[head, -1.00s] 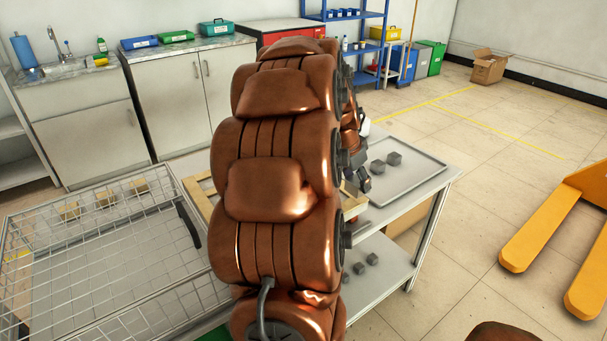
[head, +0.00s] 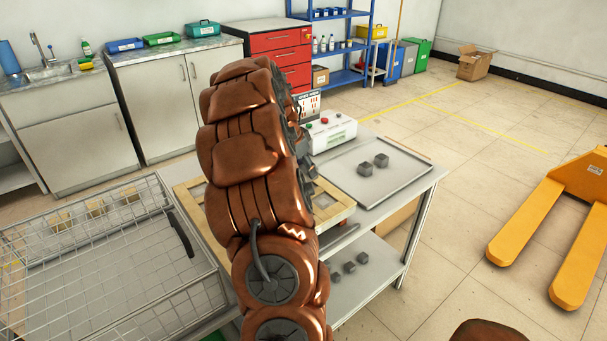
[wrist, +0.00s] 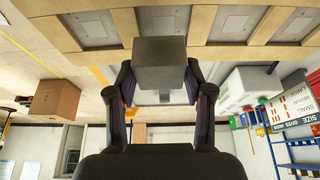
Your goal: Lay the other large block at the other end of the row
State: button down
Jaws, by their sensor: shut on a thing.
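My gripper (wrist: 160,88) is shut on a grey block (wrist: 160,55) in the wrist view, one finger on each side of it. The block is held up, and no contact beneath it can be seen. A wooden frame (wrist: 95,22) with a row of square openings shows beyond the block in the wrist view, which looks upside down. Grey plates lie in the openings visible there. In the head view, the frame (head: 338,207) is partly covered by my arm, and my gripper and its block are hidden.
Two grey blocks sit on a tray (head: 405,175) at the right. Several small grey blocks (head: 349,267) lie on the lower shelf. A wire basket (head: 105,270) with pale blocks is at left.

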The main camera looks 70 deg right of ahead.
aim_at(301, 169)
jog(key=shift+w+d, duration=0.15)
jog(key=shift+w, duration=0.15)
jog(key=shift+f+p, duration=0.65)
jog(key=shift+f, duration=1.15)
jog(key=shift+f, duration=0.15)
jog(key=shift+c, duration=2.2)
grip_release()
jog(key=shift+s, duration=0.1)
jog(key=shift+r, duration=0.25)
jog(key=b+v, duration=0.2)
jog(key=v, duration=1)
jog(key=shift+f, duration=0.1)
